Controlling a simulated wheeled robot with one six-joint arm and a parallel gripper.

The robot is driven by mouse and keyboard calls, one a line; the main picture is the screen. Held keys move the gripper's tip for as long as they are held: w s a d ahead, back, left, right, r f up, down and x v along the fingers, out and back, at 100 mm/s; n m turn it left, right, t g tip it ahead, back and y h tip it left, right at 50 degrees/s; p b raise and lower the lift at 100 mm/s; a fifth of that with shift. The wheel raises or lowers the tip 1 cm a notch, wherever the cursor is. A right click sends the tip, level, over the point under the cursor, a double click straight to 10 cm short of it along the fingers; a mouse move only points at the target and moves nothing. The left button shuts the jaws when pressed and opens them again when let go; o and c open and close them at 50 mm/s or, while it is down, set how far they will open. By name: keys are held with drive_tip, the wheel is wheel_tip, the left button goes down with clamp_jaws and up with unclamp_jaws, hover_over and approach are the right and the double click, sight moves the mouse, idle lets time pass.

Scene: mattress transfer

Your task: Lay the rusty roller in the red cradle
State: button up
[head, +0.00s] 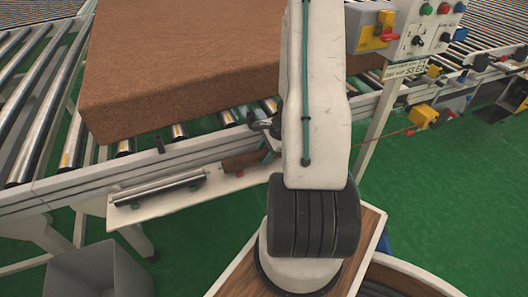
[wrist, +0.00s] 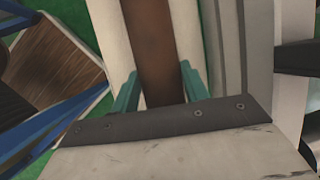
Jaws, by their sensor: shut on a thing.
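The rusty roller (wrist: 152,35) is a brown bar running up the middle of the wrist view. My gripper (wrist: 158,88) has its teal fingers on either side of it and is shut on it. In the head view my gripper (head: 268,155) is mostly hidden behind my white arm, at the conveyor's near side. A brown piece (head: 242,161) beside it looks like the roller's end, just over the pale shelf. A small red patch (head: 239,173) shows below that piece; I cannot tell whether it belongs to the red cradle. The cradle is not clearly visible.
A shiny steel roller (head: 160,187) lies on the left part of the pale shelf (head: 125,216). A large brown mattress (head: 190,65) rests on the roller conveyor (head: 45,90) behind. A control box (head: 410,30) stands right, and a grey bin (head: 100,272) front left.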

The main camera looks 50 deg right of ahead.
drive_tip(key=o, duration=1.5)
drive_tip(key=shift+r, duration=0.1)
drive_tip(key=v, duration=0.7)
drive_tip(key=shift+s+d+r, duration=0.1)
drive_tip(key=shift+s+r, duration=0.05)
drive_tip(key=shift+r, duration=0.15)
